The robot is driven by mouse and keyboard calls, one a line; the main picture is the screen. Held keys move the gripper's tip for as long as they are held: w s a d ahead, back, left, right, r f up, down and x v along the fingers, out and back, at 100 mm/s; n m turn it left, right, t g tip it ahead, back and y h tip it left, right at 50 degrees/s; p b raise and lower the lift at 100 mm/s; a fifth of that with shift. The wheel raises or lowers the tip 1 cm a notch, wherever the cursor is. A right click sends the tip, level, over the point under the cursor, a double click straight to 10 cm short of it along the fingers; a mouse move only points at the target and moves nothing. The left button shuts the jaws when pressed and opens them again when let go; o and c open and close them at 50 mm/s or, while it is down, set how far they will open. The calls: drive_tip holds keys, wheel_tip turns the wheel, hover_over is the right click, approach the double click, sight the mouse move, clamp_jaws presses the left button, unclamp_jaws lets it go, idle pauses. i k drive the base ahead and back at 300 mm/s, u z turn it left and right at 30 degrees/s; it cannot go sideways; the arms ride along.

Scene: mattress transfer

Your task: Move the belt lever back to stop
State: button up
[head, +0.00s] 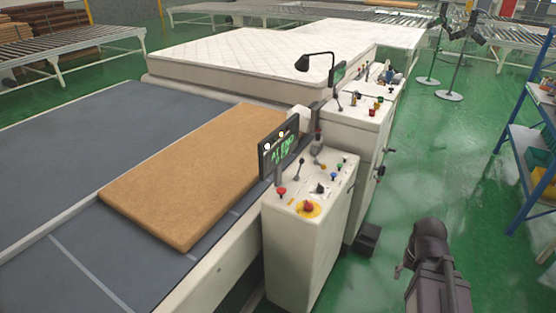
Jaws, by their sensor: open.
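The nearer white control console (297,250) stands beside the conveyor, right of centre. Its sloped top carries a short dark lever (298,168) near the display screen (279,146), and a red mushroom button on a yellow disc (308,207). A red knob (281,191) and a blue knob (333,172) are also on it. I cannot tell which lever is the belt lever, nor read its labels. Parts of my arm show at the lower right, apart from the console. I cannot make out my gripper's jaws there.
A brown slab (185,175) lies on the grey belt (60,200). A white mattress (235,55) lies behind it. A second console (360,125) with a black lamp (303,64) stands beyond. A blue shelf rack (507,130) stands right. Green floor (420,165) is open between.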

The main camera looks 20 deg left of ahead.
sight(301, 161)
drive_tip(key=u, duration=0.55)
drive_tip(key=i, duration=0.9)
drive_tip(key=u, duration=0.3)
